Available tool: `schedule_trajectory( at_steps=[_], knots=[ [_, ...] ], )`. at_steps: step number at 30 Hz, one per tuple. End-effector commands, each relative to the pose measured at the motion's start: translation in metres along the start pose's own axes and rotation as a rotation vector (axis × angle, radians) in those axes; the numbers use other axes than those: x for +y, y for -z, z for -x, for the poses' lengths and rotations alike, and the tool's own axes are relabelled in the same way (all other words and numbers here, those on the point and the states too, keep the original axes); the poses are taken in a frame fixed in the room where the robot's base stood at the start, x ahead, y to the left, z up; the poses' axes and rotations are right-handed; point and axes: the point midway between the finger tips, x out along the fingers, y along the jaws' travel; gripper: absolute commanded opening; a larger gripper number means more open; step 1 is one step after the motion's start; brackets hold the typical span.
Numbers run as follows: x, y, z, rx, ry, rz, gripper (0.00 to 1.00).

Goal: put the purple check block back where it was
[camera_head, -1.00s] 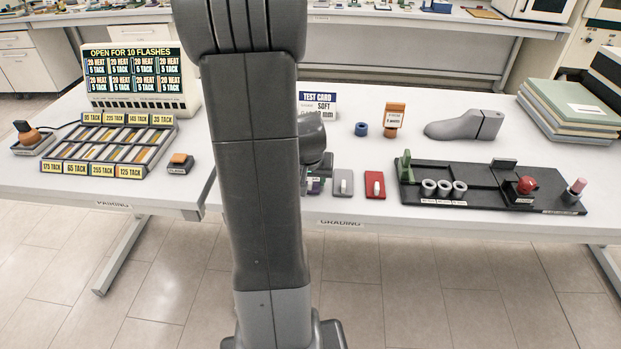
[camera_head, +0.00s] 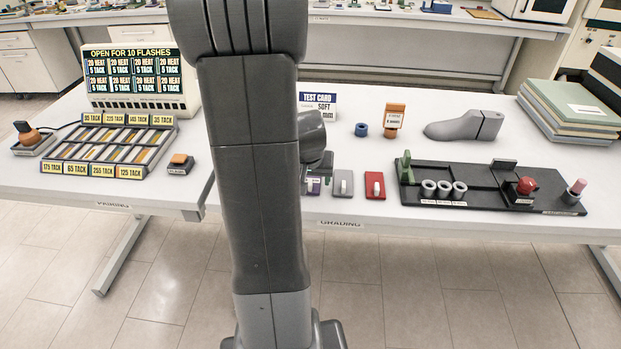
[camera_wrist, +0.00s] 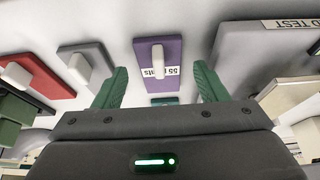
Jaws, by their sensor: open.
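The purple check block (camera_wrist: 172,47) shows in the wrist view between and beyond my fingertips, with a white upright handle and a label that reads in part "55". In the head view the purple block (camera_head: 312,187) lies on the table, left of the grey block (camera_head: 343,183), and is partly covered by my arm. My gripper (camera_wrist: 161,80) is open, with a green finger on either side of the purple block and apart from it. My gripper is mostly hidden behind my arm in the head view.
A red block (camera_head: 375,186) lies right of the grey one. The black fixture (camera_head: 470,180) with grey rings is further right. The test card (camera_head: 317,104) stands behind. The shade tray (camera_head: 108,150) is on the left table.

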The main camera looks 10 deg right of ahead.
Motion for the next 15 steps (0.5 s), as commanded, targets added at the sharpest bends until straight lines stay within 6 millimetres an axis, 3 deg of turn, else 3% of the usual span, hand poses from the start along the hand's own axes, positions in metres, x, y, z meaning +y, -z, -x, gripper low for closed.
schedule_trajectory(
  at_steps=[15],
  knots=[
    [0.000, 0.000, 0.087, 0.004, 0.001, 0.002, 0.66]
  ],
)
